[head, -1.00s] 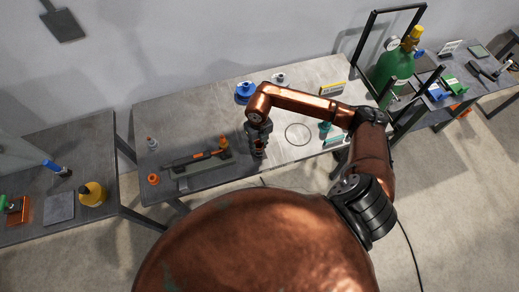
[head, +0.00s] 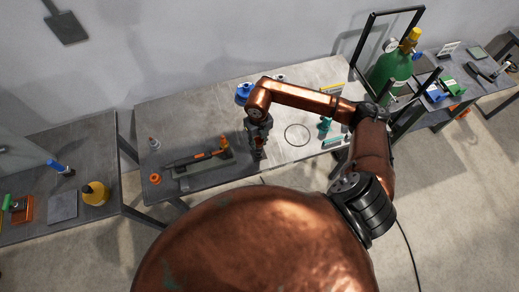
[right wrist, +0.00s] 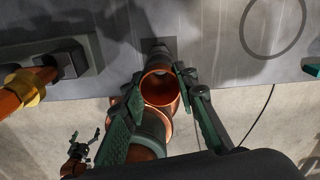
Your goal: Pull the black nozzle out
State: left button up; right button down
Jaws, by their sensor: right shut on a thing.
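My right gripper (head: 260,151) is above the front edge of the middle table, to the right of the long dark tool with an orange part (head: 200,158). In the right wrist view, its green fingers (right wrist: 160,92) are on both sides of a round, copper-coloured tubular part (right wrist: 160,88). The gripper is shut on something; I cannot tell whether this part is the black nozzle. A short dark stub (right wrist: 157,46) shows just beyond the fingers at the table edge. Whether it touches the held thing is unclear. My left gripper is not visible in the head view.
The table (head: 310,80) has a thin drawn circle (head: 297,135) right of my gripper and teal parts (head: 324,126) farther right. A blue item (head: 243,93) stands behind my arm. An orange ring (head: 155,178) lies at the left front. A green gas cylinder (head: 391,72) stands at the right.

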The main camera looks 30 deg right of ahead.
jog(key=shift+r+p, duration=1.15)
jog(key=shift+r, duration=1)
